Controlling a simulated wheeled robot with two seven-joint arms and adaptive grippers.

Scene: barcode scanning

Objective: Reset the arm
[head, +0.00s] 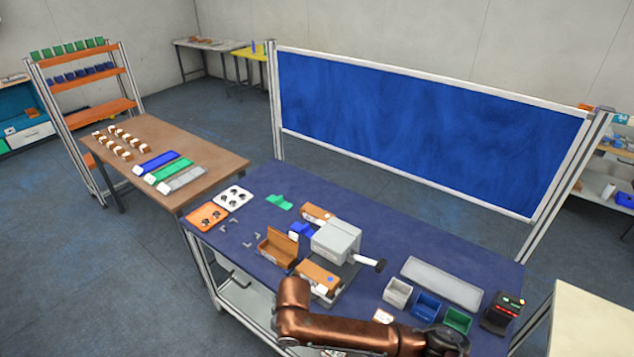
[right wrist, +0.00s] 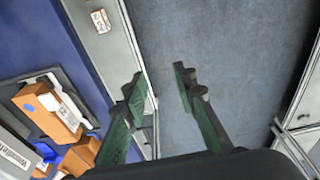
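My right gripper (right wrist: 160,88) shows in the right wrist view with its two dark green fingers spread apart and nothing between them. It hangs over the floor just off the table's edge. In the head view a copper-coloured arm of mine (head: 340,330) reaches across the front edge of the blue table (head: 270,190); its gripper is not visible there. My left gripper is in neither view.
A grey machine (head: 335,243), orange boxes (head: 318,278), small bins (head: 426,306) and a black device (head: 503,312) stand on the table. A blue panel (head: 420,125) stands behind. A brown table (head: 205,165) is at left.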

